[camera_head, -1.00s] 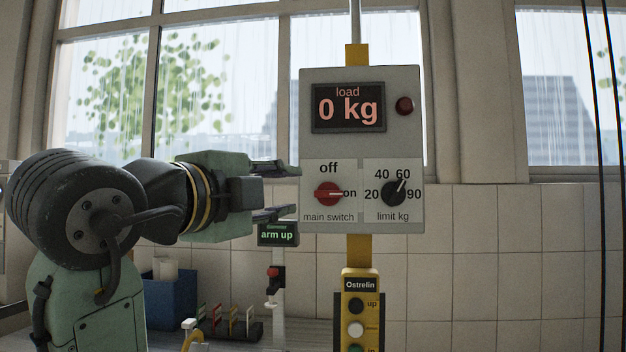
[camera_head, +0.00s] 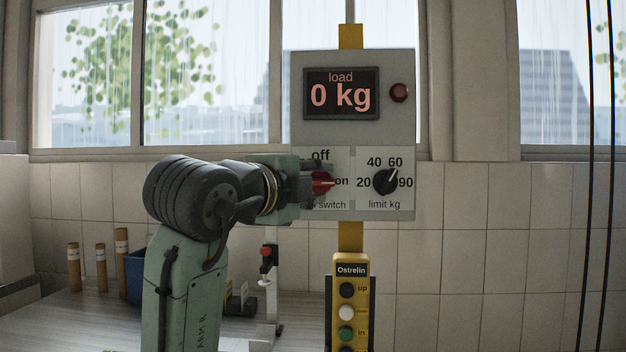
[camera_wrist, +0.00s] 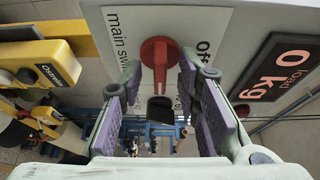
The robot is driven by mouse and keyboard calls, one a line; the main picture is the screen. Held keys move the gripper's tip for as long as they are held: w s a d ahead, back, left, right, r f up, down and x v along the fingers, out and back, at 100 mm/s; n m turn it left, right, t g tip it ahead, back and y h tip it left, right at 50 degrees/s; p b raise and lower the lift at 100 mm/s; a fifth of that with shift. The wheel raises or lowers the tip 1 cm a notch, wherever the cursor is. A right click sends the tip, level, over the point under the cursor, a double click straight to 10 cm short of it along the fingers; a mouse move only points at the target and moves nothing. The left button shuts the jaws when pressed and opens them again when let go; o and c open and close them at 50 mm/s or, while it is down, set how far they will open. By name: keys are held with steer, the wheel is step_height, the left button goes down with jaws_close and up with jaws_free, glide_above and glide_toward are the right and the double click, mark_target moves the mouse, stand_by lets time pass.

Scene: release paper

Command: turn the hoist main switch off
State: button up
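The red main switch knob (camera_head: 326,184) is on the lower left of the grey hoist panel (camera_head: 350,137). Its pointer is turned right, to "on"; "off" is printed above it. In the wrist view the red knob (camera_wrist: 160,53) lies ahead, between the fingertips. My gripper (camera_head: 310,182) is at the knob from the left and hides part of the label. In the wrist view my gripper (camera_wrist: 159,76) has its two purple-padded fingers apart, one on each side of the knob, with gaps showing. I cannot tell how deep the fingertips reach around it.
The black limit dial (camera_head: 385,181) is just right of the switch. The load display (camera_head: 341,94) reads 0 kg, with a dark red lamp (camera_head: 399,92) beside it. A yellow pendant (camera_head: 350,300) hangs below the panel. A small stand with a red button (camera_head: 266,252) is on the bench.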

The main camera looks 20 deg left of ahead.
jaws_close()
stand_by(0.3)
steer(key=shift+f, duration=0.15)
stand_by(0.3)
steer(key=n+t+b, duration=0.1)
steer(key=n, duration=0.1)
steer(key=n+b, duration=0.2)
steer(key=n, duration=0.1)
steer(key=n+t+y+b, duration=0.1)
steer(key=n+b, duration=0.1)
steer(key=shift+d+f+n+t, duration=0.15)
steer(key=shift+f+n+t, duration=0.15)
steer(key=shift+f+n, duration=0.1)
steer(key=n+y+b, duration=0.1)
steer(key=n, duration=0.2)
steer(key=n+t+y+b, duration=0.1)
steer(key=n+y+b, duration=0.1)
steer(key=n, duration=0.2)
steer(key=shift+d, duration=0.2)
steer(key=shift+w+d+r+n+y+b, duration=0.15)
steer(key=shift+n+y, duration=0.5)
steer(key=shift+n, duration=0.6)
steer(key=shift+s+a+f+n+y+b, duration=0.1)
steer(key=shift+n+y, duration=0.6)
steer(key=shift+n, duration=0.6)
steer(key=shift+w+d+r+n+y+b, duration=0.15)
steer(key=shift+n+y, duration=0.5)
steer(key=shift+n, duration=0.6)
steer(key=shift+s+a+f, duration=0.1)
